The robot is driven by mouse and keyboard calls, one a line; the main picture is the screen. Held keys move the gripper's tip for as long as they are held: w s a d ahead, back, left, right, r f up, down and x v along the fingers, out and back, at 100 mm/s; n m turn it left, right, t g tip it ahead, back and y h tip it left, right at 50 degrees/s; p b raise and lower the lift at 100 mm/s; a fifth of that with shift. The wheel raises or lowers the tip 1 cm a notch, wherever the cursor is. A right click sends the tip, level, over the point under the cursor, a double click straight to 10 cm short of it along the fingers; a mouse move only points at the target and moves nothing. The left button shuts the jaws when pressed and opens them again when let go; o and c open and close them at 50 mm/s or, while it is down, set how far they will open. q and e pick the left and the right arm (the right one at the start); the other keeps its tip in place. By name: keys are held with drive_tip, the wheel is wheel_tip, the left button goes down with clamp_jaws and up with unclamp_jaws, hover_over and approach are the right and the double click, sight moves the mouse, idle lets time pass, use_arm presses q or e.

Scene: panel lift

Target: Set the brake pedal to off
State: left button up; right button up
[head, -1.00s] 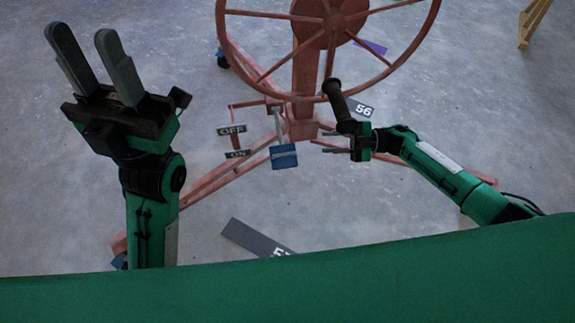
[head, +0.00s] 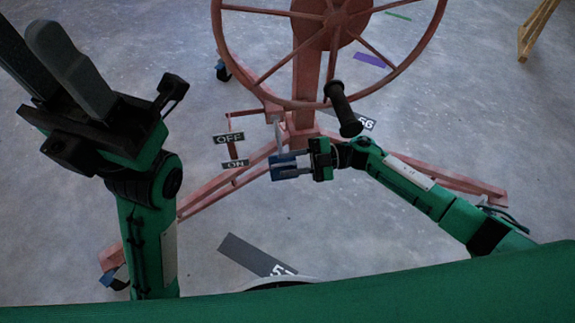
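The brake pedal is a blue block (head: 282,168) on a grey lever, low at the front of the red wheel stand. Beside it on the left stand an OFF plate (head: 229,138) and, below it, an ON plate (head: 235,164). My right gripper (head: 284,164) comes in from the right and has its two fingers apart at the pedal, partly covering it. I cannot tell whether the fingers touch it. My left gripper (head: 28,45) is open and empty, raised at the upper left, close to the camera and away from the pedal.
A large red handwheel (head: 262,77) with a black handle (head: 342,108) hangs just above my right gripper. Red legs of the stand (head: 205,200) spread along the floor. Dark floor plate (head: 250,253) lies in front.

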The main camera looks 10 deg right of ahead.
drive_tip(key=shift+a, duration=0.5)
drive_tip(key=shift+c, duration=0.2)
clamp_jaws()
drive_tip(key=shift+r, duration=0.15)
